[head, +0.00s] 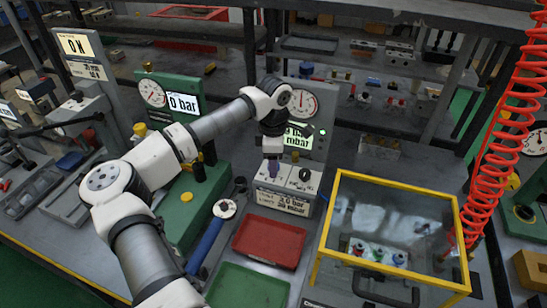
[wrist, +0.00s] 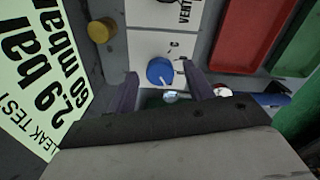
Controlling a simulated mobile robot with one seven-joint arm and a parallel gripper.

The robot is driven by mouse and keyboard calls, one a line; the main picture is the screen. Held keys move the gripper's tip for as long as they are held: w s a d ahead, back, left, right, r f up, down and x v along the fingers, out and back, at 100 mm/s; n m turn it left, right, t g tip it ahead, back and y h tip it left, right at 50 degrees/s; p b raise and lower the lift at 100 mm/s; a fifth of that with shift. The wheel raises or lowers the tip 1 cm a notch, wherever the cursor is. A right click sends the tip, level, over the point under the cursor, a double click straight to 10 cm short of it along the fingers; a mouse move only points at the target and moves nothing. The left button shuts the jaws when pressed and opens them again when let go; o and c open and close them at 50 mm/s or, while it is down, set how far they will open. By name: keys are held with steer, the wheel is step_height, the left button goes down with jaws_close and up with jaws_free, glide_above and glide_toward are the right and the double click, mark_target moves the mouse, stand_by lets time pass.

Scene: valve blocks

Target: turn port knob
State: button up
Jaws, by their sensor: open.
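A blue round knob (wrist: 158,70) with a pale pointer mark sits on a light panel (wrist: 148,46) in the wrist view. My gripper (wrist: 159,76) is open, its two purple fingers on either side of the knob with gaps to both. I cannot tell how deep the fingers reach around it. In the head view my gripper (head: 272,168) points down over the left part of a grey block (head: 308,208), and hides the blue knob. A black knob (head: 306,174) is on the block's right part. No label reading "port" is legible.
Behind the block stands a gauge panel (head: 323,96) with a green display. A red tray (head: 270,241) and a green tray (head: 247,288) lie in front. A yellow-framed clear box (head: 392,218) stands right. A yellow knob (wrist: 101,31) shows in the wrist view.

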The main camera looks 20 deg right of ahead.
steer(key=c, duration=1)
steer(key=shift+f+n+b, duration=0.15)
steer(key=shift+n+b, duration=0.15)
steer(key=shift+b, duration=0.1)
steer(key=shift+n+b, duration=0.5)
steer(key=shift+b, duration=0.15)
steer(key=shift+f+n+b, duration=0.1)
steer(key=shift+n+b, duration=2.4)
steer(key=shift+n, duration=0.5)
steer(key=shift+r, duration=0.25)
